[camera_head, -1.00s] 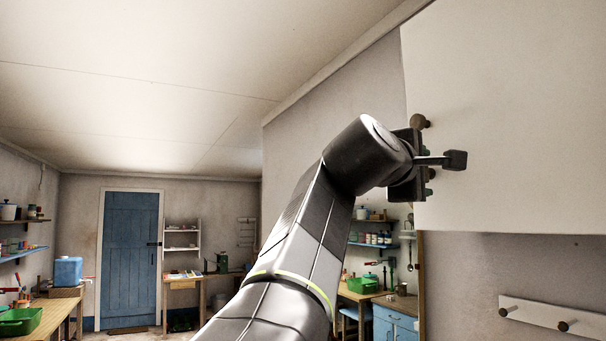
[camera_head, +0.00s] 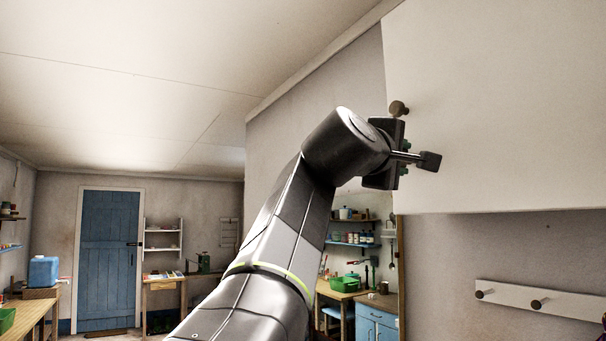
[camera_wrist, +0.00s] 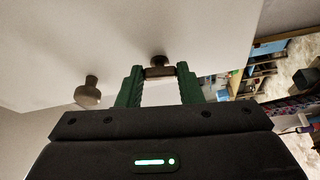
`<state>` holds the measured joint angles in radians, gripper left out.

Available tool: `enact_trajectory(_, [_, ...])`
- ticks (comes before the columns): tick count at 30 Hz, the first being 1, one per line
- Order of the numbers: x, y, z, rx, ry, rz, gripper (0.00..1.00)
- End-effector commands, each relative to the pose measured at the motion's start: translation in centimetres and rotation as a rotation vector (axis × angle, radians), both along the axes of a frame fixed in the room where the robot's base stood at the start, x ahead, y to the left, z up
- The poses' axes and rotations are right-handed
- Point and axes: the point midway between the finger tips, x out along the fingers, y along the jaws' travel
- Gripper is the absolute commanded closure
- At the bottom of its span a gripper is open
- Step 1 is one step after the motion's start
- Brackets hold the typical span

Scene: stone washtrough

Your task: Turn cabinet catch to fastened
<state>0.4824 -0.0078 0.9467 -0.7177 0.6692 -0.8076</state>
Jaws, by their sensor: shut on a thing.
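The cabinet catch shows in the head view as a dark bar with a blocky end (camera_head: 431,161), standing at the lower left of the white cabinet front (camera_head: 500,110). The bar slopes slightly down to the right. My gripper (camera_head: 403,156) is at the bar's left part, with its palm close to the cabinet's left edge. In the wrist view, my green fingers (camera_wrist: 159,76) are shut on a brownish piece of the catch (camera_wrist: 159,72), with a dark round part just beyond it. The fingers partly hide the catch.
A round brown knob (camera_head: 398,108) sits just above my gripper on the cabinet; it also shows in the wrist view (camera_wrist: 88,92). A white peg rail (camera_head: 540,300) hangs on the wall below the cabinet. Open room lies left, towards a blue door (camera_head: 106,258).

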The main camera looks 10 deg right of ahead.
Motion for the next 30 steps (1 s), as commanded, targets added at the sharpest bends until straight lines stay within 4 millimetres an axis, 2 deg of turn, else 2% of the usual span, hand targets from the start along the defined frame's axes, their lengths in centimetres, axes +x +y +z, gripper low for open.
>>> enact_trajectory(7, [-0.01, 0.15, -0.66, 0.054, -0.227, 0.002, 0.9])
enact_trajectory(30, [0.49, 0.37, -0.65, 0.257, -0.923, 0.003, 0.9])
